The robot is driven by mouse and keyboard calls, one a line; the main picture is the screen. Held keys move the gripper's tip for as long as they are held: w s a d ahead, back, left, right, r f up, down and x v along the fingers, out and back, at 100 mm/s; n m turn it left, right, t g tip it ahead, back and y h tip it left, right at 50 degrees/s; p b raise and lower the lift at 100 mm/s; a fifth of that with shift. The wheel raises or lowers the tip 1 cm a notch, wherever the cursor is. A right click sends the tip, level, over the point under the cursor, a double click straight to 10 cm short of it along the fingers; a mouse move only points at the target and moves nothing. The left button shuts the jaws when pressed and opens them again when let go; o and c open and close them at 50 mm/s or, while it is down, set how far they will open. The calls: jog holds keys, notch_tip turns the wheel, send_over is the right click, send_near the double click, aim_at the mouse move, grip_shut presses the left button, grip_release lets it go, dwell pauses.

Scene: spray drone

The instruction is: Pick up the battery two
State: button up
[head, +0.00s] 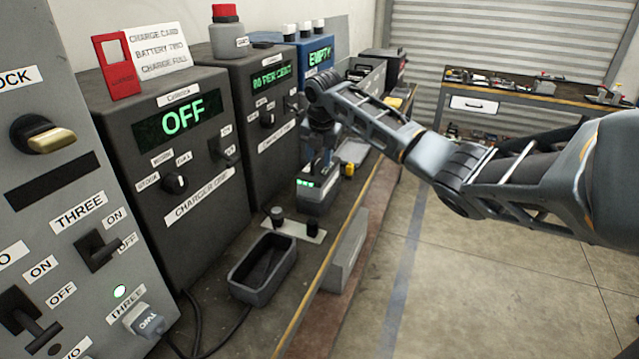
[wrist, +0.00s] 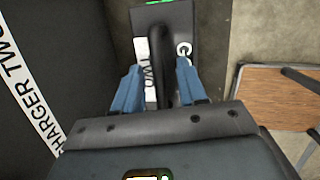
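Battery two (head: 318,200) is a dark box with a small green display, standing on the bench in front of charger two in the head view. In the wrist view its top (wrist: 183,18) shows a black handle (wrist: 160,60) and a white label reading TWO. My gripper (head: 323,163) is above the battery, pointing down. In the wrist view my gripper's blue fingers (wrist: 158,75) stand on either side of the handle, with a gap visible on the left side. The fingertips' depth along the handle is hard to tell.
Charger one (head: 165,150) reads OFF; charger two (head: 265,120) stands behind it with a lit percentage display. An empty dark tray (head: 262,268) sits on the bench nearer me. A red card holder (head: 115,66) tops charger one. The floor at right is clear.

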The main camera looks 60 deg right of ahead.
grip_shut()
dwell(1.1)
jog(key=shift+r, duration=0.25)
